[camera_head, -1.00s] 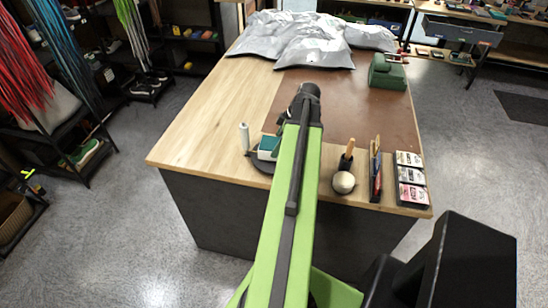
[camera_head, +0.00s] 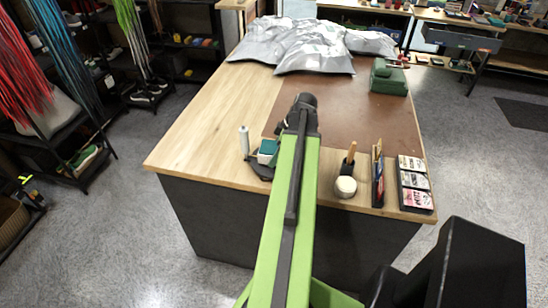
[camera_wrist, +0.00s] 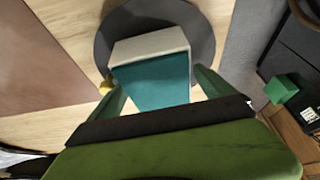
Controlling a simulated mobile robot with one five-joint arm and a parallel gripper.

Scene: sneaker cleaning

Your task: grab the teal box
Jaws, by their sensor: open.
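The teal box (camera_head: 267,147) stands on a dark round tray (camera_head: 259,171) near the front edge of the workbench, just left of my arm. In the wrist view the box (camera_wrist: 152,82) shows a teal face and a pale grey side, and the round tray (camera_wrist: 199,35) is under it. My gripper (camera_wrist: 155,80) is open, with one green finger on each side of the box. I cannot tell whether the fingers touch it.
A white cylinder (camera_head: 244,141) stands left of the box. A round-headed brush (camera_head: 346,187), a narrow dark holder (camera_head: 378,180) and a tray of small packs (camera_head: 415,185) lie right of my arm. The wooden benchtop (camera_head: 215,125) is clear to the left.

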